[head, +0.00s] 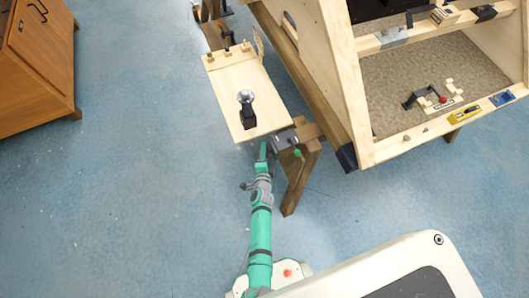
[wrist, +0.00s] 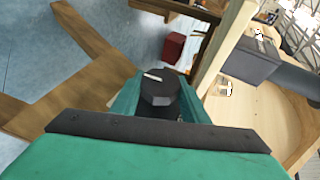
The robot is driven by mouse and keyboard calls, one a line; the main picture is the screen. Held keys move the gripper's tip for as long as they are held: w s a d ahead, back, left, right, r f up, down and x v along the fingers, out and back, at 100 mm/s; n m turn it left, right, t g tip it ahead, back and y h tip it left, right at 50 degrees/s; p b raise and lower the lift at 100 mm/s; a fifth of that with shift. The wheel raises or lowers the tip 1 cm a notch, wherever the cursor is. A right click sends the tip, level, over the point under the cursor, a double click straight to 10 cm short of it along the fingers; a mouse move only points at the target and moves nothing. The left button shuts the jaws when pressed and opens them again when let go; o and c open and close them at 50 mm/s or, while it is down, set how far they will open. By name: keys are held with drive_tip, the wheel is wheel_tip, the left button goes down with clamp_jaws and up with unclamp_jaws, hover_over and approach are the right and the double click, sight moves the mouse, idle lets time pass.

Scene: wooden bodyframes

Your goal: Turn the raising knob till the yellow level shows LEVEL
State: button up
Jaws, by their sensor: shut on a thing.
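A dark round knob (wrist: 160,94) with a white pointer line on top sits between the teal fingers of my gripper (wrist: 157,100) in the wrist view. The fingers are shut on its two sides. In the head view my gripper (head: 264,148) is at the near end of the wooden board, beside a grey bracket (head: 286,141); the knob cannot be made out there. A yellow level (head: 464,115) lies on the front rail of the wooden frame at the right; its reading is too small to tell.
The pale board (head: 232,86) carries a dark stand with a shiny round top (head: 246,98). A wooden leg (head: 297,185) stands right of my gripper. The large wooden frame (head: 345,85) is to the right, a brown cabinet (head: 38,50) far left. The blue floor at left is clear.

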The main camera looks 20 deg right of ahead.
drive_tip(key=o, duration=1.1)
drive_tip(key=shift+s+a+f, duration=0.15)
drive_tip(key=shift+a+f, duration=0.1)
drive_tip(key=shift+f, duration=0.05)
drive_tip(key=shift+r, duration=0.1)
drive_tip(key=shift+r, duration=0.1)
drive_tip(key=v, duration=1)
drive_tip(key=shift+s+a+r, duration=0.1)
drive_tip(key=shift+s, duration=0.15)
